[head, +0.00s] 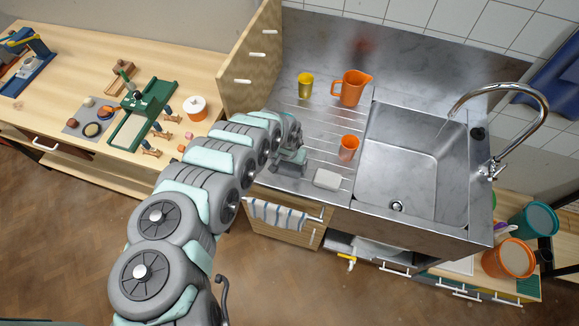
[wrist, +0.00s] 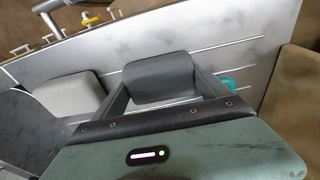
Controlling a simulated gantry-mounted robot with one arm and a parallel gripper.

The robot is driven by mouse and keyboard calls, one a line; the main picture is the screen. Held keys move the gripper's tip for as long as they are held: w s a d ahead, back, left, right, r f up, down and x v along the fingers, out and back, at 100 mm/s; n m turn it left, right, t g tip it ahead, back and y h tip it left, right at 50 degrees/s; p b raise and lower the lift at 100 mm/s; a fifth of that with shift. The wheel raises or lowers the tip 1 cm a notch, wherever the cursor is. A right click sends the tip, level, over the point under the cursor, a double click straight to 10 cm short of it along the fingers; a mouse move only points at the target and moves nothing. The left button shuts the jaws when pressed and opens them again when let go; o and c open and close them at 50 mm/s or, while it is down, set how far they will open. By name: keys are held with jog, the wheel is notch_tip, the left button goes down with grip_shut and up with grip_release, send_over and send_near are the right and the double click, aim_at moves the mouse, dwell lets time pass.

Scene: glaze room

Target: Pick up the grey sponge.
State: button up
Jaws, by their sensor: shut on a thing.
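The grey sponge (wrist: 160,78) is a dark grey rounded block, seen between my two fingers in the wrist view. My gripper (wrist: 162,90) is shut on it, with a finger against each side. In the head view my gripper (head: 290,158) is over the left part of the ribbed steel drainboard, and it mostly hides the sponge there. I cannot tell whether the sponge touches the drainboard. A paler, off-white block (head: 327,179) lies flat to the right of my gripper; it also shows in the wrist view (wrist: 68,94).
An orange cup (head: 348,148), an orange jug (head: 351,88) and a yellow cup (head: 305,85) stand on the drainboard. The sink (head: 400,170) is to the right. A wooden side panel (head: 248,60) rises at the left. A small teal thing (wrist: 228,85) shows beside a finger.

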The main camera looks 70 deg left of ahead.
aim_at(289, 165)
jog(key=shift+c, duration=0.6)
jog(key=shift+r, duration=0.1)
jog(key=shift+r, duration=0.4)
notch_tip(289, 165, up, 19)
jog(key=p, duration=0.5)
